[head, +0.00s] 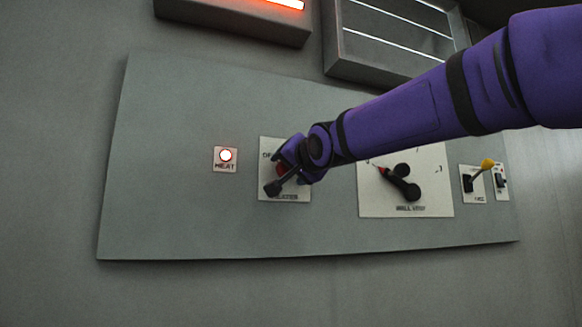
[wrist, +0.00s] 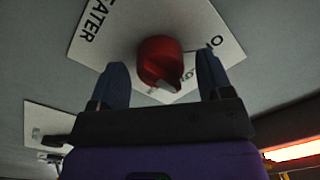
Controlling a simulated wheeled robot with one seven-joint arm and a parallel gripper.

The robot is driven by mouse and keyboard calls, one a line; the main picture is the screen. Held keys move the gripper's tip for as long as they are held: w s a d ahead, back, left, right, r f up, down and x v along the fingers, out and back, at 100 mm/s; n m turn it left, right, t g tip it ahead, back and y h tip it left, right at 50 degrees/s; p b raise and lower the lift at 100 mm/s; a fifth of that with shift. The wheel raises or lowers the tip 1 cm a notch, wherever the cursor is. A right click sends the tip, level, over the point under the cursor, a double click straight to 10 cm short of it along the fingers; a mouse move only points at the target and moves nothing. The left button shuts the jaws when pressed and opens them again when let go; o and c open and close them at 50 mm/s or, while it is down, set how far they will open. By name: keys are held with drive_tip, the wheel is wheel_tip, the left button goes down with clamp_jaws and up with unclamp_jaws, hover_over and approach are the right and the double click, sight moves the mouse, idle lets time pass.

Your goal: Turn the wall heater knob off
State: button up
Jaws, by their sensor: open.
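The heater knob is red and round, with a pale pointer mark. It sits on a white plate (head: 302,188) lettered "HEATER". In the wrist view the knob (wrist: 157,52) is between the two blue fingers of my gripper (wrist: 162,61), with a visible gap on the right side. In the head view my gripper (head: 279,169) is at this plate and hides most of the knob (head: 282,169). My gripper is open. The pointer mark faces the lower side of the wrist picture, near small black letters that are partly hidden. I cannot read the setting.
A lit round lamp (head: 225,155) marked "HEAT" is left of the plate. A red-glowing heater (head: 289,4) hangs above. The panel's left part is clear.

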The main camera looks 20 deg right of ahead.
drive_tip(key=shift+w, duration=0.15)
drive_tip(key=c, duration=0.9)
drive_tip(key=shift+c, duration=0.2)
drive_tip(key=shift+n, duration=0.3)
drive_tip(key=n, duration=0.4)
drive_tip(key=shift+a+n, duration=0.1)
drive_tip(key=shift+n, duration=0.2)
drive_tip(key=n, duration=0.4)
drive_tip(key=shift+n, duration=0.4)
